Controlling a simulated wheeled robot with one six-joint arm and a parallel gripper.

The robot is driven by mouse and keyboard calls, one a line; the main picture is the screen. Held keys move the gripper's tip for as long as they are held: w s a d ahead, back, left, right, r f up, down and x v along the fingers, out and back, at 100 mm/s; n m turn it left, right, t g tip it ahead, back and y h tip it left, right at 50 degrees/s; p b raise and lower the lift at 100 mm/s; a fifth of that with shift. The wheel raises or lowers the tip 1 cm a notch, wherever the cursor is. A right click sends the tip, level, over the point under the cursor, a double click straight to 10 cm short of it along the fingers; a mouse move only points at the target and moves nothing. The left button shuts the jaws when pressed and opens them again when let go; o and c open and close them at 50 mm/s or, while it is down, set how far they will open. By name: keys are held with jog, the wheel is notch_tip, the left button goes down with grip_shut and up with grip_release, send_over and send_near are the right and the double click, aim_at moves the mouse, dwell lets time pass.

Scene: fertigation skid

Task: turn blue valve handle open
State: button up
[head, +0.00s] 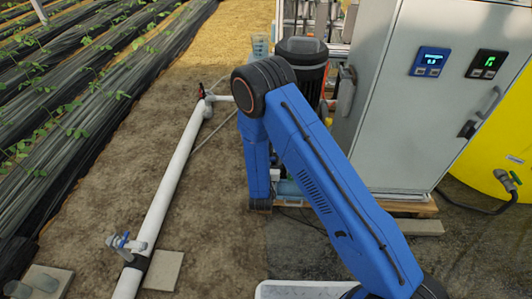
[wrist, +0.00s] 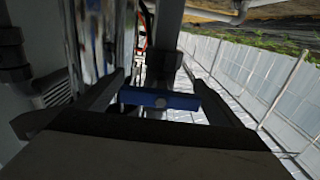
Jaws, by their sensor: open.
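The blue valve handle (wrist: 158,99) shows in the wrist view as a flat bar with a round bolt at its middle. It lies crosswise in front of a dark grey upright pipe (wrist: 164,45). My gripper (wrist: 155,82) is open, with one finger on each side of the bar. The bar spans most of the gap; whether either finger touches it I cannot tell. In the head view my arm hides the gripper and this handle.
A grey cabinet (head: 385,110) with two small displays stands right of my arm, with a yellow tank (head: 490,145) beyond. A white pipe (head: 170,180) runs along the soil at left and carries a small blue-levered valve (head: 122,241). Bare soil lies between.

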jog(key=c, duration=1.1)
jog(key=shift+o, duration=0.2)
jog(key=shift+n, duration=0.3)
jog(key=shift+a+n, duration=0.15)
jog(key=shift+n, duration=2.45)
jog(key=o, duration=1.1)
jog(key=shift+c, duration=0.2)
jog(key=shift+s, duration=0.1)
